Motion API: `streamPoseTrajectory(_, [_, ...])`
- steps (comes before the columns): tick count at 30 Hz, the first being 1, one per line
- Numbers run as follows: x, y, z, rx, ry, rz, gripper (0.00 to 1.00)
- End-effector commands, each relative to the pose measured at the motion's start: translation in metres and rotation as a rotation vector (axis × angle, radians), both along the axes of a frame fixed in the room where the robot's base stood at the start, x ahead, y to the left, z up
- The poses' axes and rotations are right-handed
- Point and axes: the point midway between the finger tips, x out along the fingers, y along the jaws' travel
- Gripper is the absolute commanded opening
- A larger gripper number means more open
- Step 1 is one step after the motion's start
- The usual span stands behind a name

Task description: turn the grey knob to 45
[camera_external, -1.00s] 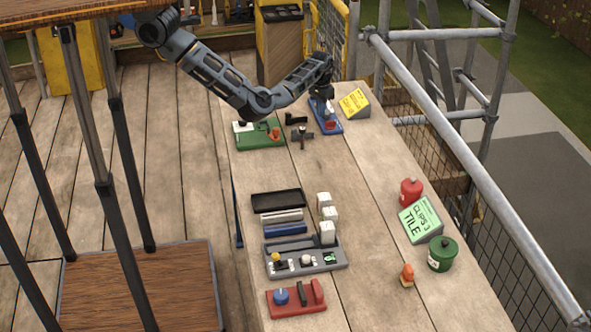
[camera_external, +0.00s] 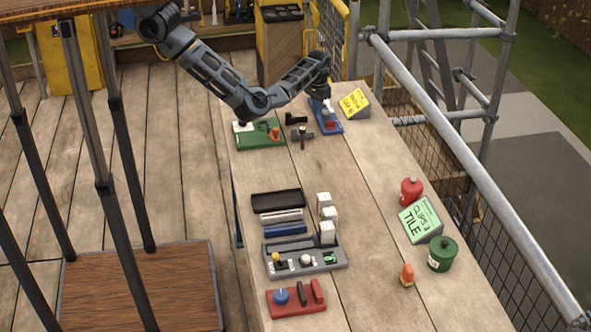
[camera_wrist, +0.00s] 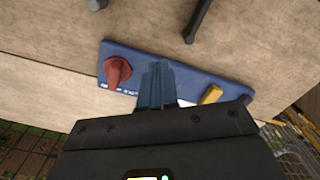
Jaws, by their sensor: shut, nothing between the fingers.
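A blue panel (camera_external: 335,126) lies at the far end of the bench, and my gripper (camera_external: 321,92) is over its far part. In the wrist view the blue panel (camera_wrist: 133,57) carries a red knob (camera_wrist: 117,71) on the left and a yellow part (camera_wrist: 211,95) on the right. My gripper (camera_wrist: 157,70) is shut and empty over the panel between these two. I cannot make out a grey knob on this panel; the fingers cover its middle. I cannot tell whether the fingertips touch anything.
A green panel (camera_external: 247,141) and a hammer (camera_external: 302,136) lie left of the blue panel. A yellow sign (camera_external: 354,103) stands on its right. A grey panel (camera_external: 333,262) and a red panel (camera_external: 296,307) lie at the near end.

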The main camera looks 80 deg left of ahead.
Motion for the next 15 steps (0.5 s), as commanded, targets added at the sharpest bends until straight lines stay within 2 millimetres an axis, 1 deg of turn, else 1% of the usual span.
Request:
streamPoseTrajectory(1, [0.000,0.000,0.008,0.001,-0.002,0.000,0.00])
streamPoseTrajectory(9, [0.001,0.001,0.037,0.000,-0.004,0.000,0.00])
streamPoseTrajectory(12, [0.002,0.001,0.045,0.000,-0.004,-0.001,0.00])
streamPoseTrajectory(15, [0.001,0.001,0.048,-0.002,-0.003,-0.001,0.00])
